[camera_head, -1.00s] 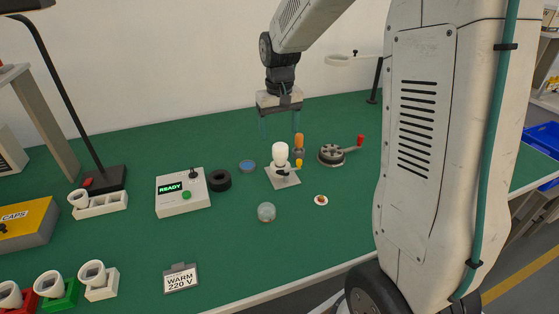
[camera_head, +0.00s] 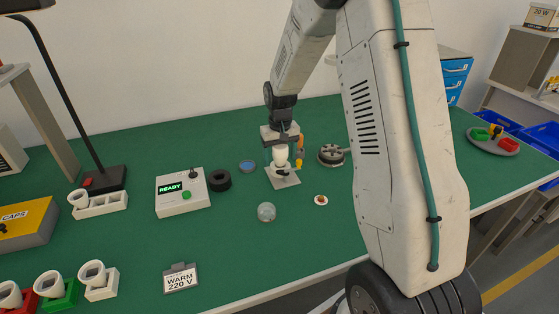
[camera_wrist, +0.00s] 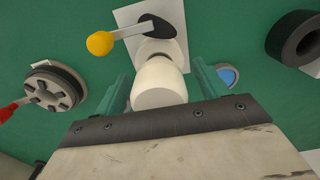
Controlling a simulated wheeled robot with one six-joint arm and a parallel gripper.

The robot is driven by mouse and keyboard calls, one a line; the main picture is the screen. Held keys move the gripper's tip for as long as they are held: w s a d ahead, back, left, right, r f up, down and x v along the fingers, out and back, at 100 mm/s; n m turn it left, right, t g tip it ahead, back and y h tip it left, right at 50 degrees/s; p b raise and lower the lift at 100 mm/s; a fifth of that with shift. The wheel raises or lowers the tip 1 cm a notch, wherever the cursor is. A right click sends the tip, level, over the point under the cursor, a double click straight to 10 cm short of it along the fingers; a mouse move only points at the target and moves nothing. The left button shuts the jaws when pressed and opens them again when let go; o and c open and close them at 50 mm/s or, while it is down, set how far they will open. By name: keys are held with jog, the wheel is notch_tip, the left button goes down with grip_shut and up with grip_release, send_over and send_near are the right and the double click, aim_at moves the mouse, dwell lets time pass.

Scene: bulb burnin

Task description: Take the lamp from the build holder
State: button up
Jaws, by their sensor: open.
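The lamp (camera_head: 281,156) is a white bulb-shaped piece standing upright in the build holder, a small pale plate (camera_head: 284,181) with a yellow-knobbed lever. In the wrist view the lamp (camera_wrist: 159,84) lies between the two green fingers of my gripper (camera_wrist: 158,92), with the lever's yellow knob (camera_wrist: 100,43) beyond it. My gripper (camera_head: 283,148) is open around the upper part of the lamp. A gap shows on the left finger's side; whether the right finger touches is hard to tell. The lamp's lower end is partly hidden.
A round metal fixture (camera_head: 332,155) and an orange-handled tool (camera_head: 300,143) stand close on the right. A black ring (camera_head: 219,180), a blue-filled dish (camera_head: 247,166) and the READY box (camera_head: 182,191) are on the left. A clear dome (camera_head: 266,212) and small dish (camera_head: 321,200) lie in front.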

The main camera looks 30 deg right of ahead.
jog(key=c, duration=1)
jog(key=shift+c, duration=0.2)
notch_tip(320, 180, up, 14)
jog(key=shift+r, duration=0.25)
dwell(0.4)
